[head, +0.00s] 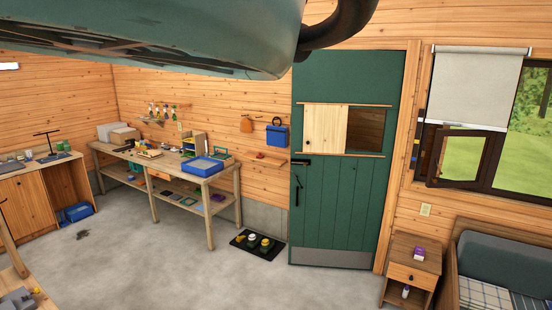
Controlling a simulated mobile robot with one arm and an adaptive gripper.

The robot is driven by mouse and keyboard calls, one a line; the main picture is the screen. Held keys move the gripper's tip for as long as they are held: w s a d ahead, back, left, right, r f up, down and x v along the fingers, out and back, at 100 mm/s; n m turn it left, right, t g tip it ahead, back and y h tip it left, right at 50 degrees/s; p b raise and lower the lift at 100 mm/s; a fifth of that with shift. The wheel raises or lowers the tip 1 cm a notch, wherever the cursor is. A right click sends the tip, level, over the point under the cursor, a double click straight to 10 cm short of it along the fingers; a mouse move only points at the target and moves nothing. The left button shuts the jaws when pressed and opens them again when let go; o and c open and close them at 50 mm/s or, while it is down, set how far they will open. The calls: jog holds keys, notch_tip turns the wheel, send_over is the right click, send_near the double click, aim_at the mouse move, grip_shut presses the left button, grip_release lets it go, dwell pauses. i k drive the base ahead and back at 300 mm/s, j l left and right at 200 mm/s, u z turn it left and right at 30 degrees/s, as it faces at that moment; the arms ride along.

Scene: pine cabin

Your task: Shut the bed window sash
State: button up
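The bed window is at the right of the head view. Its dark brown sash (493,160) stands swung open at an angle into the room, below a partly lowered pale roller blind (478,85). The blind covers the upper left of the window, and the sash's top edge is close to the blind's bottom bar. Green grass shows through the glass. I cannot make out a handle on the sash. My gripper is not in view.
A bed (505,262) and a nightstand (415,262) with a purple item stand below the window. A green door (340,215) is to the left. A workbench (155,168) lines the wall. A large green hull-like shape (160,35) hangs across the top. The grey floor's middle is clear.

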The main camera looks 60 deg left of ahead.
aim_at(431, 183)
jog(key=i, duration=2.1)
jog(key=i+l+u, duration=0.15)
jog(key=i+u, duration=0.3)
jog(key=i, duration=0.25)
jog(key=i+l+u, duration=0.45)
jog(key=i, duration=0.2)
jog(key=i+l+u, duration=0.4)
jog(key=i+l, duration=0.15)
jog(key=i+l+u, duration=0.5)
jog(key=l+u, duration=0.25)
jog(key=l, duration=0.2)
jog(key=i+l+u, duration=0.25)
jog(key=l, duration=0.15)
jog(key=l+u, duration=0.25)
jog(key=k+l, duration=0.05)
jog(key=l, duration=0.05)
